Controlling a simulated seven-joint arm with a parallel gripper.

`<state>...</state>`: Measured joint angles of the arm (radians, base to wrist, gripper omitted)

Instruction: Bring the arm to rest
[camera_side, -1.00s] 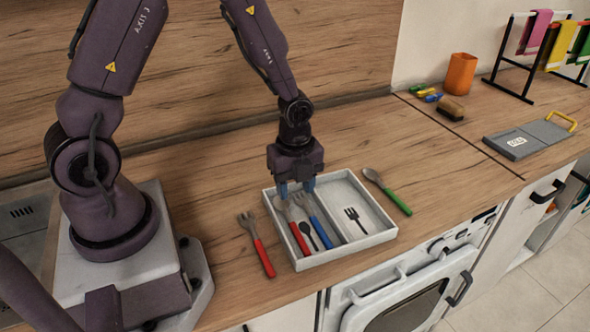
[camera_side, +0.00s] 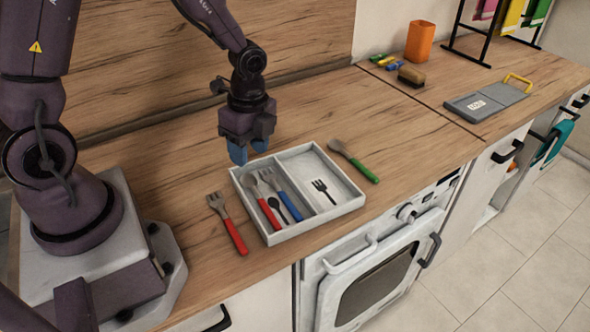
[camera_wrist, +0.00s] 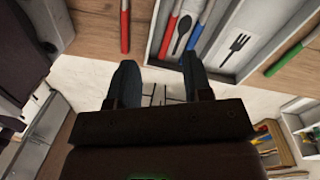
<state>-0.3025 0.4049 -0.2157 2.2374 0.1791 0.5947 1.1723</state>
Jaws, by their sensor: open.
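My gripper (camera_side: 250,153) hangs open and empty above the back left edge of the white tray (camera_side: 338,212); its blue fingers also show in the wrist view (camera_wrist: 160,82). In the tray's left compartment lie a red-handled spoon (camera_side: 262,205) and a blue-handled fork (camera_side: 288,203), beside a dark spoon marking (camera_side: 276,207). The right compartment holds only a dark fork marking (camera_side: 323,190). A red-handled fork (camera_side: 232,232) lies on the counter left of the tray. A green-handled spoon (camera_side: 356,162) lies behind its right side.
An orange cup (camera_side: 420,41), a brush (camera_side: 411,75) and small coloured items (camera_side: 384,62) stand at the back. A grey board (camera_side: 488,102) with a yellow handle and a towel rack (camera_side: 487,30) are farther right.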

